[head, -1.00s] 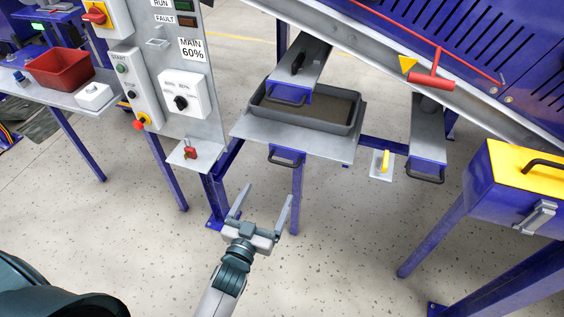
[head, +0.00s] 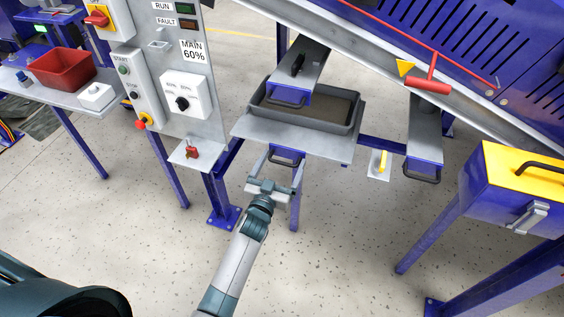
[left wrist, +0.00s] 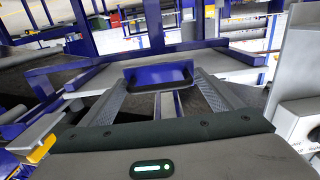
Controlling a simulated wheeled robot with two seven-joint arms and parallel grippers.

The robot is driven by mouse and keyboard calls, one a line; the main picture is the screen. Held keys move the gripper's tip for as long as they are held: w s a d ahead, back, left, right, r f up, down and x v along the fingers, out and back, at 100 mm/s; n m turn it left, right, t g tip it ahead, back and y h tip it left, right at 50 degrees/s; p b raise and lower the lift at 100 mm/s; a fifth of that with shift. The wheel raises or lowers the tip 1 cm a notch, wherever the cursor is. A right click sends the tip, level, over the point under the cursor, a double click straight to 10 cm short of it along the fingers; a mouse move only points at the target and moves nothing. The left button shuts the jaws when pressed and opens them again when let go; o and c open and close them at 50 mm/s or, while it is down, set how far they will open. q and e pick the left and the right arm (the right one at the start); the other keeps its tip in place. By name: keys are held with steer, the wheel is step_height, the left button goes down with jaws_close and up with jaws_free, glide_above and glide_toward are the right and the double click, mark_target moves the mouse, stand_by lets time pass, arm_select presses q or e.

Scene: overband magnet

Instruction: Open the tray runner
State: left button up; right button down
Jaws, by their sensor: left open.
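The tray runner is a flat grey plate (head: 262,127) with a blue front and a dark bar handle (head: 288,162) at its near edge. A dark grey tray (head: 318,124) stands on it. My left gripper (head: 284,163) is open, its fingertips to the left and right of the handle. In the left wrist view the blue front with the handle (left wrist: 158,76) lies between the two spread fingers (left wrist: 160,92), which look not closed on it. Whether a finger touches the handle cannot be told. My right gripper is not in view.
Above the tray is another grey slide (head: 308,62) with a handle. A similar handled slide (head: 425,130) and a yellow lever (head: 383,161) are to the right. A control panel (head: 182,70) stands at left, a yellow-lidded blue box (head: 515,185) at right. The floor in front is clear.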

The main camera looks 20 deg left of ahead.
arm_select(q)
steer(key=shift+c, duration=0.6)
